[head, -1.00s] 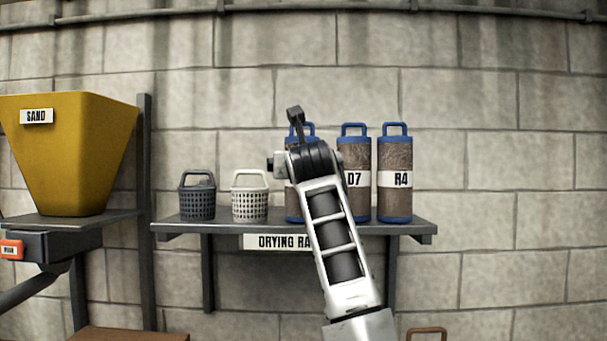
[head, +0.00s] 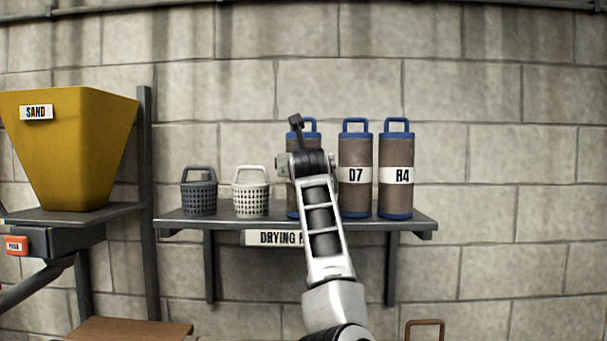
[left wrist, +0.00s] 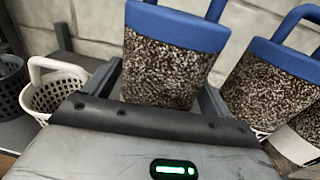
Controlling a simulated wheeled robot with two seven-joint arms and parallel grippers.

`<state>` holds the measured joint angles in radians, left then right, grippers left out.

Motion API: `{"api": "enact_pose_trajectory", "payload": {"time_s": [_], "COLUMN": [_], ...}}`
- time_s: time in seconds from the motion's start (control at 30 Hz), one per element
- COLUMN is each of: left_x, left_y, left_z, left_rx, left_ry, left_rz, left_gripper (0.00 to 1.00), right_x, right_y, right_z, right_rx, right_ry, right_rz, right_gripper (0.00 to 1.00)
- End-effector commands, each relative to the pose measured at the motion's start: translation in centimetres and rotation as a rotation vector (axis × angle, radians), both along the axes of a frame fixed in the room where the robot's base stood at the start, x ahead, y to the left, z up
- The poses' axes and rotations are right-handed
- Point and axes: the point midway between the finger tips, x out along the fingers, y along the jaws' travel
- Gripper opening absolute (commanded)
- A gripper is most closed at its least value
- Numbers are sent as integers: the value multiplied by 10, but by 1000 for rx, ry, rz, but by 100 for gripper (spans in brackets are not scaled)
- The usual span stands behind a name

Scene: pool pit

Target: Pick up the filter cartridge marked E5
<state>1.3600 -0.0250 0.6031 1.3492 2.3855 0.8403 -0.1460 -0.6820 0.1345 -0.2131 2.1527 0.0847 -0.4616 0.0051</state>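Three brown filter cartridges with blue caps and handles stand upright on the shelf. In the head view the middle one reads D7 (head: 356,176) and the right one R4 (head: 397,177). The left cartridge (head: 313,142) is mostly behind my left arm and its label is hidden; no E5 marking is readable. In the left wrist view that cartridge (left wrist: 170,70) stands between the two dark fingers of my left gripper (left wrist: 160,80), which are apart. Its lower part is hidden by the gripper body. Firm contact does not show. My right gripper is not in view.
The drying rack shelf (head: 273,211) also holds a dark basket (head: 199,197) and a white basket (head: 250,199) left of the cartridges. The D7 cartridge stands close on the right. A yellow sand hopper (head: 68,150) is at far left. A block wall is behind.

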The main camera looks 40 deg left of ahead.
Motion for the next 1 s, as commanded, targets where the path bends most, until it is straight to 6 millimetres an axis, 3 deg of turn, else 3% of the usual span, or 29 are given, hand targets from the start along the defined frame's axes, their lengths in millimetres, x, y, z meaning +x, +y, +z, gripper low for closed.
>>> {"api": "enact_pose_trajectory", "payload": {"time_s": [0.03,0.13,0.17,0.57,0.73,1.0], "left_x": [0,0,0,0,-3,-52], "left_y": [0,0,0,0,-1,-29], "left_z": [0,0,0,10,38,97], "left_rx": [0,0,0,3,4,4], "left_ry": [0,0,0,-4,-8,-11], "left_rz": [0,0,0,-1,0,0], "left_gripper": [69,42,39,39,39,39], "right_x": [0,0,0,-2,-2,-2], "right_y": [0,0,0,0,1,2], "right_z": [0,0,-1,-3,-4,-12], "right_rx": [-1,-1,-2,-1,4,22], "right_ry": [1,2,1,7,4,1], "right_rz": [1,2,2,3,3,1], "right_gripper": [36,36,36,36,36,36]}}
